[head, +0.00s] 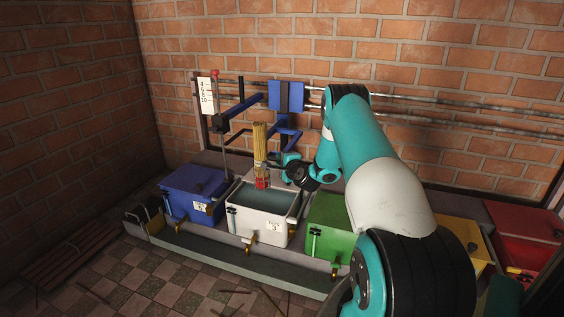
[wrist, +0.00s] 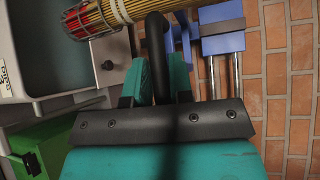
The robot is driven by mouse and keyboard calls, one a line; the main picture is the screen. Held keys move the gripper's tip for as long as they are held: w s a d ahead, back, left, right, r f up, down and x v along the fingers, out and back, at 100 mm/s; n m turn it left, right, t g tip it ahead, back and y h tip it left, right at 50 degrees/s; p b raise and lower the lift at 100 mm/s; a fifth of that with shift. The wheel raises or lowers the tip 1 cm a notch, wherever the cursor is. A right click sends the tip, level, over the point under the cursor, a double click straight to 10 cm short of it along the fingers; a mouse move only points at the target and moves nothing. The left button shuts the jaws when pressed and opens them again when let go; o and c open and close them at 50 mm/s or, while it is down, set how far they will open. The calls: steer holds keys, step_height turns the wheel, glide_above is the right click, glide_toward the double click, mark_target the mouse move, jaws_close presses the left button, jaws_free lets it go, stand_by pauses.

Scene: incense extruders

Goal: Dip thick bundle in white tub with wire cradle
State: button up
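The thick bundle (head: 259,143) of yellow sticks with red lower ends hangs upright above the white tub (head: 246,222). Its red ends are near the tub's rim level in the head view; I cannot tell whether they touch the liquid. The tub holds grey-blue liquid. In the wrist view the bundle (wrist: 125,14) crosses the top, with the tub (wrist: 55,98) at left. My gripper (wrist: 160,78) has its teal fingers on both sides of a black bar-like handle (wrist: 156,45) and appears shut on it.
A blue tub (head: 190,198) stands left of the white one, a green tub (head: 327,224) right, then yellow (head: 462,236) and red (head: 525,240) ones. Blue brackets (head: 286,96) ride on wall rails behind. A scale card (head: 206,96) stands at left.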

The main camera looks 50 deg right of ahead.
steer(key=o, duration=0.3)
steer(key=b+v, duration=1)
steer(key=v, duration=0.7)
steer(key=shift+s+b, duration=0.2)
steer(key=shift+b, duration=0.2)
